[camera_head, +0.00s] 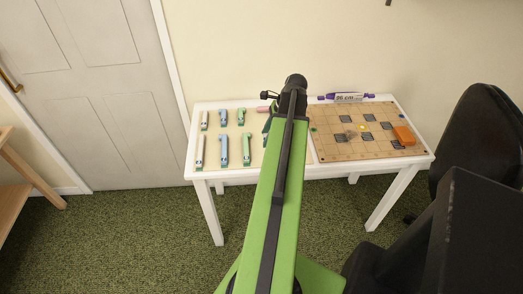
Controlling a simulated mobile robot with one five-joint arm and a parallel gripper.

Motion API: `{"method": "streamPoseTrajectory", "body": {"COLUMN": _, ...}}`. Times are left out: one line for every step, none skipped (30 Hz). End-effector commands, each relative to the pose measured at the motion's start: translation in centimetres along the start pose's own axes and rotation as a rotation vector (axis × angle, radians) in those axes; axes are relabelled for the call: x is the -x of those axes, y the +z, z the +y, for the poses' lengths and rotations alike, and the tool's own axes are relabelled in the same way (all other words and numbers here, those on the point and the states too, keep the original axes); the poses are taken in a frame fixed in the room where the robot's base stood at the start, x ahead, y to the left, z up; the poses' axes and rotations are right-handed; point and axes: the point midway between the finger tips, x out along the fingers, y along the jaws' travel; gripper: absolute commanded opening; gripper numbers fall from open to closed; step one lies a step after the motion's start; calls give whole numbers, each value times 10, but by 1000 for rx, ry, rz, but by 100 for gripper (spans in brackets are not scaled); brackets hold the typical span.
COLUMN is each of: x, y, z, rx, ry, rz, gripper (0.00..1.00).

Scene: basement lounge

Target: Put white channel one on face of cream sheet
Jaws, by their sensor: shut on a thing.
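A cream sheet (211,136) lies on the left part of the white table. Two white channels stand out at its left side, a short one (204,120) in the back row and a longer one (199,151) in the front row. I cannot tell which is channel one. Blue channels (222,150) and green channels (246,149) lie to their right. My gripper (292,88) is at the far end of my green arm, over the middle of the table. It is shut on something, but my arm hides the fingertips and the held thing.
A tan grid board (345,151) with dark squares and an orange block (404,136) covers the table's right side. A purple and white marker (347,97) lies at its back edge. A pink piece (264,109) is left of my gripper. A black chair (480,140) stands right.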

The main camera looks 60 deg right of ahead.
Motion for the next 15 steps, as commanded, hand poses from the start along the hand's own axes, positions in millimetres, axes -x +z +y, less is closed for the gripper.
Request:
{"method": "streamPoseTrajectory", "body": {"x": -10, "y": 3, "z": -4, "rx": 2, "ry": 0, "rz": 0, "gripper": 6}}
{"method": "streamPoseTrajectory", "body": {"x": -12, "y": 4, "z": -6, "rx": 1, "ry": 0, "rz": 0, "gripper": 6}}
{"method": "streamPoseTrajectory", "body": {"x": -13, "y": 6, "z": -7, "rx": 1, "ry": -1, "rz": 0, "gripper": 6}}
{"method": "streamPoseTrajectory", "body": {"x": -13, "y": 8, "z": -7, "rx": 0, "ry": -1, "rz": 0, "gripper": 6}}
{"method": "streamPoseTrajectory", "body": {"x": -13, "y": 8, "z": -8, "rx": 0, "ry": -1, "rz": 0, "gripper": 6}}
{"method": "streamPoseTrajectory", "body": {"x": -13, "y": 9, "z": -8, "rx": -1, "ry": -1, "rz": 0, "gripper": 6}}
{"method": "streamPoseTrajectory", "body": {"x": -13, "y": 9, "z": -8, "rx": -1, "ry": -1, "rz": 0, "gripper": 6}}
{"method": "streamPoseTrajectory", "body": {"x": -14, "y": 8, "z": -8, "rx": -1, "ry": -1, "rz": 0, "gripper": 6}}
{"method": "streamPoseTrajectory", "body": {"x": -17, "y": 7, "z": -8, "rx": -1, "ry": -1, "rz": 0, "gripper": 6}}
{"method": "streamPoseTrajectory", "body": {"x": -21, "y": 5, "z": -8, "rx": -1, "ry": -1, "rz": 0, "gripper": 6}}
{"method": "streamPoseTrajectory", "body": {"x": -25, "y": 3, "z": -7, "rx": -1, "ry": -1, "rz": 0, "gripper": 6}}
{"method": "streamPoseTrajectory", "body": {"x": -32, "y": 0, "z": -7, "rx": -1, "ry": -1, "rz": 0, "gripper": 6}}
{"method": "streamPoseTrajectory", "body": {"x": -38, "y": -2, "z": -7, "rx": -1, "ry": -1, "rz": 0, "gripper": 6}}
{"method": "streamPoseTrajectory", "body": {"x": -43, "y": -5, "z": -7, "rx": -1, "ry": -1, "rz": 0, "gripper": 6}}
{"method": "streamPoseTrajectory", "body": {"x": -50, "y": -7, "z": -7, "rx": -1, "ry": -1, "rz": 0, "gripper": 6}}
